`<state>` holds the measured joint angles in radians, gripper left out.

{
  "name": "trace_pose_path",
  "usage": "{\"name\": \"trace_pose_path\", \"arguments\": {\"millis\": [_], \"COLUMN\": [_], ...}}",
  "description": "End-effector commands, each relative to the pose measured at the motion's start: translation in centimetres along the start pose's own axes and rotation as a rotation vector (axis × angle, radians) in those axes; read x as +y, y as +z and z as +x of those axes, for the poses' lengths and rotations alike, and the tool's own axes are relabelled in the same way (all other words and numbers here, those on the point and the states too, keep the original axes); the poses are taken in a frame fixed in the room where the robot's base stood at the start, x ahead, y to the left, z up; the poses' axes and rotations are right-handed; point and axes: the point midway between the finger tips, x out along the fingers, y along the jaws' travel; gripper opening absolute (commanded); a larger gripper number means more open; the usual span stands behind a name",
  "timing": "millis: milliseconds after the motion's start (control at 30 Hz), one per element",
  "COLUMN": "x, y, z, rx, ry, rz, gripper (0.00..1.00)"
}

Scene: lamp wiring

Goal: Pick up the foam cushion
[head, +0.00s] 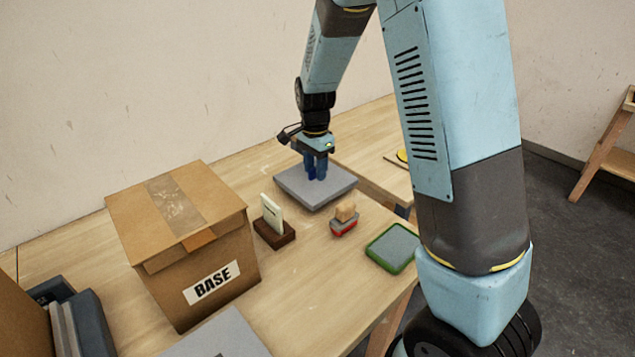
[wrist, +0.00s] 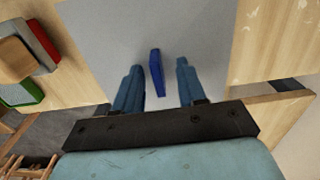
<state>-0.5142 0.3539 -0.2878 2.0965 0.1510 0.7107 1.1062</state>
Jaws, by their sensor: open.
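The grey slab that looks like the foam cushion (head: 338,194) lies flat near the back edge of the wooden table. It fills the upper middle of the wrist view (wrist: 115,30). A narrow blue tab (wrist: 156,74) stands on it. My gripper (head: 316,177) is over the slab, fingers pointing down. In the wrist view my gripper (wrist: 158,65) is open, with one blue finger on each side of the tab and a gap on both sides. I cannot tell whether the fingertips touch the slab.
A cardboard box marked BASE (head: 182,243) stands left. A card in a dark holder (head: 272,222), a red-and-grey block with a wooden knob (head: 344,219) and a green-rimmed grey pad (head: 394,248) lie in front of the slab. Another grey panel (head: 220,337) lies nearer me.

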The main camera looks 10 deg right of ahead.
Motion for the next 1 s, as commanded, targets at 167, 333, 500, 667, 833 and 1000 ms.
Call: {"name": "trace_pose_path", "arguments": {"millis": [167,333,500,667,833,1000], "x": [0.01,0.02,0.02,0.01,0.01,0.01], "y": [-0.02,-0.03,-0.04,-0.04,-0.05,-0.05], "z": [0.46,0.46,0.46,0.46,0.47,0.47], "rx": [0.0,0.0,0.0,0.0,0.0,0.0], "ry": [0.0,0.0,0.0,0.0,0.0,0.0], "rz": [0.0,0.0,0.0,0.0,0.0,0.0], "gripper": [0.4,0.37,0.2,0.05,0.0,0.0]}}
